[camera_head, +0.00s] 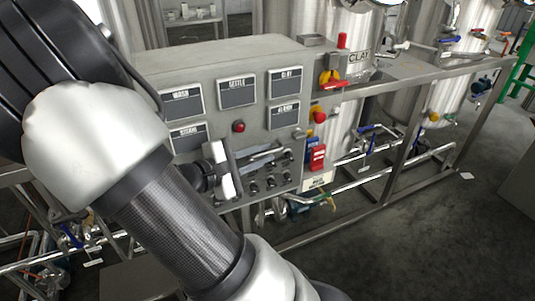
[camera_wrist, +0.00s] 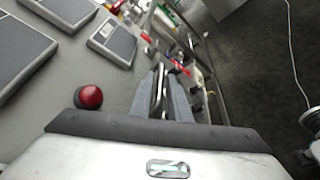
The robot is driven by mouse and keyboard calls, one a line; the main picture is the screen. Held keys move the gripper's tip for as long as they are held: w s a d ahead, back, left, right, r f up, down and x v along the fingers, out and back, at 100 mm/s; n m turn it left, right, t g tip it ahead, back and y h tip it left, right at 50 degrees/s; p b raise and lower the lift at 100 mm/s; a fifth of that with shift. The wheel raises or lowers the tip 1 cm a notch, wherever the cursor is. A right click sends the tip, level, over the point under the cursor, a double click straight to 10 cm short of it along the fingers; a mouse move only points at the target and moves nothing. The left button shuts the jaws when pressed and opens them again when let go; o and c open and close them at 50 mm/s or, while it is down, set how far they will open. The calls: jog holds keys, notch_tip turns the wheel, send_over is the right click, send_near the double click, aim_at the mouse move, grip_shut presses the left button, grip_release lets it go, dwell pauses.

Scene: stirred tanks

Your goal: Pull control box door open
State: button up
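The grey control box (camera_head: 203,60) stands in the middle of the head view. Its front door carries several dark label plates, a red lamp (camera_head: 239,127) and black knobs near the bottom. The door looks closed. My gripper (camera_head: 277,152) reaches across the lower right of the front. In the wrist view, its two grey fingers (camera_wrist: 167,90) are a small gap apart, with a shiny metal handle (camera_wrist: 159,84) showing between them. I cannot tell whether the fingers press on it. The red lamp (camera_wrist: 90,97) is left of the fingers there. My arm hides the box's lower left.
A steel frame (camera_head: 400,160) with pipes and valves runs to the right of the box. Steel tanks stand behind. Dark floor (camera_head: 440,230) is open at the front right.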

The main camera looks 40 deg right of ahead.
jog(key=shift+x, duration=1.2)
grip_shut()
dwell(0.6)
